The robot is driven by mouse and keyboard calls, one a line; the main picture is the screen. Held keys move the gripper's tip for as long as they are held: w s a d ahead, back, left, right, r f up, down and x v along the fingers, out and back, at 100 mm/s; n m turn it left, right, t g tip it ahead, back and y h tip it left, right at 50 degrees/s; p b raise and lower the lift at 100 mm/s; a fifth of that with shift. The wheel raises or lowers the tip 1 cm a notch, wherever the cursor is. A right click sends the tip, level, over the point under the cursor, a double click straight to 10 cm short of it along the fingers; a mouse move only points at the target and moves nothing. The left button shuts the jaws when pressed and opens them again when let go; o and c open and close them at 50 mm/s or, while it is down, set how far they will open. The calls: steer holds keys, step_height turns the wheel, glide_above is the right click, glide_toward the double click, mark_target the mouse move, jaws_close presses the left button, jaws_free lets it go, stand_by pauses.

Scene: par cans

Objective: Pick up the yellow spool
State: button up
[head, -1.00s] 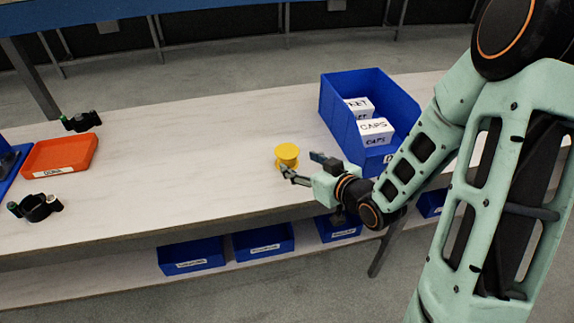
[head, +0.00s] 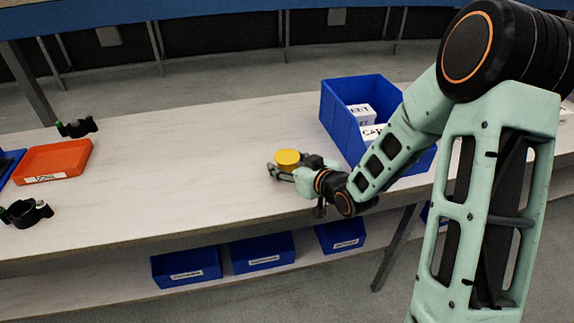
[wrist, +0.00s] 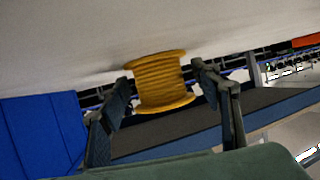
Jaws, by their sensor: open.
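The yellow spool (head: 287,157) stands upright on the pale worktop, left of the blue bin. In the head view its lower part is hidden by my gripper (head: 277,169), which is at the spool's near side. In the wrist view the ribbed spool (wrist: 160,82) shows between the two fingers of my gripper (wrist: 163,88). The fingers are open, one on each side of the spool, with a small gap visible at each side. I cannot tell how deep the spool sits between them.
A blue bin (head: 341,128) with white boxes (head: 362,114) stands close to the right of my gripper. An orange tray (head: 75,158) and two black parts (head: 76,128) lie at the far left. Labelled blue bins (head: 262,252) sit on the lower shelf. The worktop's middle is clear.

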steer(key=shift+c, duration=0.5)
steer(key=c, duration=1.3)
steer(key=shift+r, duration=0.2)
